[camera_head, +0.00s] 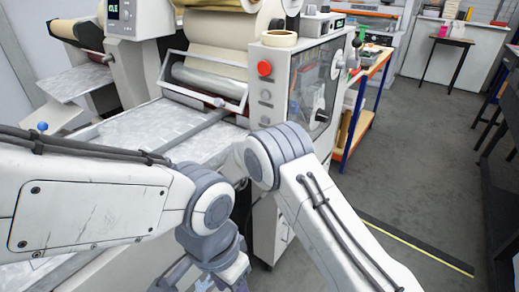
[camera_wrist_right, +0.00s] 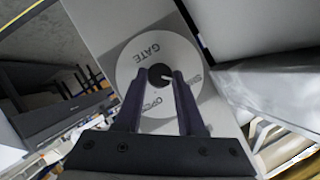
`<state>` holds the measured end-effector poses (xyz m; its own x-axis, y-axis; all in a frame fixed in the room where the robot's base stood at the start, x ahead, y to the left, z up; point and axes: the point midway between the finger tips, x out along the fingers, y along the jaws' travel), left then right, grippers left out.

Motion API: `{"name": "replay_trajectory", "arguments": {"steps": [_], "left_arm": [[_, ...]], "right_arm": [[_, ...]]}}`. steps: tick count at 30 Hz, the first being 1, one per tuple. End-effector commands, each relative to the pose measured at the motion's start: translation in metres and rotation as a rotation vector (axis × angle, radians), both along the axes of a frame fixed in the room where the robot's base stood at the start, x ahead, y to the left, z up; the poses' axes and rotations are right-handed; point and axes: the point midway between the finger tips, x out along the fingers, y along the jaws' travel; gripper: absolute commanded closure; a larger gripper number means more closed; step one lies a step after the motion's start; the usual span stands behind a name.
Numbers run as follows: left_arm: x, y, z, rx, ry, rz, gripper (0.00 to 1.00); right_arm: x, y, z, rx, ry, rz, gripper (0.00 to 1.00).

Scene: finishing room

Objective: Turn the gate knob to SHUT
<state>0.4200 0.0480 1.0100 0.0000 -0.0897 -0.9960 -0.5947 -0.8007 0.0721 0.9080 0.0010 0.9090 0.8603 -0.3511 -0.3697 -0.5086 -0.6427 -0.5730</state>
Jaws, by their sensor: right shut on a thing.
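The gate knob (camera_wrist_right: 160,76) is a small black knob at the centre of a pale round dial (camera_wrist_right: 135,62) in the right wrist view. The dial bears the word GATE and two more words, partly covered by my fingers. A short light mark shows on the knob, but I cannot tell which word it points to. My right gripper (camera_wrist_right: 164,80) is shut on the knob, one dark finger on each side. In the head view the right gripper and the knob are hidden behind my arm. My left wrist shows at the bottom edge; its gripper is out of frame.
A machine with a red button (camera_head: 264,68), a paper roll (camera_head: 215,40) and a grey bed (camera_head: 140,130) stands ahead. A tape roll (camera_head: 279,38) lies on its housing. A blue-legged workbench (camera_head: 371,85) stands behind it.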

Motion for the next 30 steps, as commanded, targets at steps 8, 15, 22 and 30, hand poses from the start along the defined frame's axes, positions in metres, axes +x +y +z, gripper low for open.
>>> {"name": "replay_trajectory", "arguments": {"steps": [8,15,22,30], "left_arm": [[0.0000,0.0000,0.0084,0.000,0.000,0.000,0.50],[0.0000,0.0000,0.0080,0.000,0.000,0.000,0.50],[0.0000,0.0000,0.0080,0.000,0.000,0.000,0.50],[0.0000,0.0000,0.0078,0.000,0.000,0.000,0.50]], "right_arm": [[0.0003,0.0009,-0.0002,-0.028,0.021,0.002,1.00],[0.0003,0.0008,-0.0005,-0.029,0.021,0.002,1.00],[0.0004,0.0005,-0.0002,-0.029,0.020,0.001,0.32],[-0.0008,0.0008,0.0007,-0.028,0.020,0.001,0.32]]}}
